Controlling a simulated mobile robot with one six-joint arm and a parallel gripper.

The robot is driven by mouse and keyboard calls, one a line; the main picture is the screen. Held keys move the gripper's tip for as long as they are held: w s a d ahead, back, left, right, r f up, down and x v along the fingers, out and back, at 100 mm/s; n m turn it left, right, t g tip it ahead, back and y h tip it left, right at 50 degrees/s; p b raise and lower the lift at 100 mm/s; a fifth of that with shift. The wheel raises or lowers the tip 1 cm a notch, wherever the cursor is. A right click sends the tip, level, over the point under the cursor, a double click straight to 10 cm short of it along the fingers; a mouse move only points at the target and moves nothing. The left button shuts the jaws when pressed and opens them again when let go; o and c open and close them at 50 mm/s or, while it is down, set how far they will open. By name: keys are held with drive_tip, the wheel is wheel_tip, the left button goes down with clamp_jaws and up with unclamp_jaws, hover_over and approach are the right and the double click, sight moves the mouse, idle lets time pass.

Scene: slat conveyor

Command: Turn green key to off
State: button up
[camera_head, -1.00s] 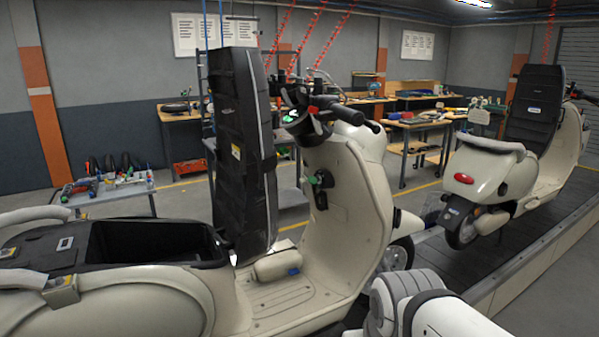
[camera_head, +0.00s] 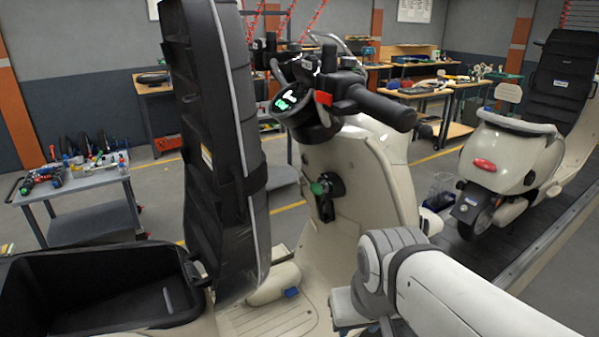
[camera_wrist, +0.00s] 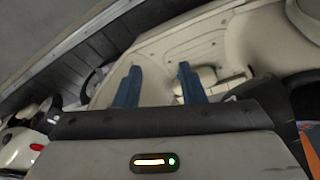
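The green key (camera_head: 319,188) sits in a dark ignition lock on the inner front panel of the cream scooter (camera_head: 352,175), below the handlebar. My gripper (camera_wrist: 158,85) shows in the wrist view with two blue fingers apart and nothing between them. Beyond the fingers is the scooter's cream bodywork. The key does not show clearly in the wrist view. In the head view my white arm is at the lower right, right of and nearer than the key; the gripper's fingers are not visible there.
The raised black seat (camera_head: 215,140) stands upright left of the key, over the open storage bin (camera_head: 60,290). The handlebar grip (camera_head: 385,108) juts out above the key. A second scooter (camera_head: 505,170) stands on the conveyor at right. A tool cart (camera_head: 80,185) is at left.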

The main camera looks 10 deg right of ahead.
drive_tip(key=shift+o, duration=0.3)
drive_tip(key=shift+a, duration=0.2)
drive_tip(key=shift+o, duration=0.7)
drive_tip(key=shift+w+r, duration=0.1)
drive_tip(key=shift+o, duration=1)
drive_tip(key=w+d+r+n+t+h+p, duration=0.1)
drive_tip(key=w+r+n+t+h, duration=0.1)
drive_tip(key=w+r+n, duration=0.4)
drive_tip(key=w+n+h, duration=0.1)
drive_tip(key=w+n, duration=0.4)
drive_tip(key=w, duration=0.1)
drive_tip(key=shift+w+d+t+h, duration=0.3)
drive_tip(key=shift+w, duration=0.1)
drive_tip(key=n+t+p, duration=0.1)
drive_tip(key=n+t, duration=0.3)
drive_tip(key=n, duration=0.8)
approach(316, 188)
drive_tip(key=w, duration=0.1)
drive_tip(key=shift+m+h, duration=0.3)
drive_tip(key=x, duration=0.7)
drive_tip(key=shift+w+f+p, duration=0.1)
drive_tip(key=shift+f+p, duration=0.2)
drive_tip(key=shift+f, duration=0.2)
drive_tip(key=shift+c, duration=0.4)
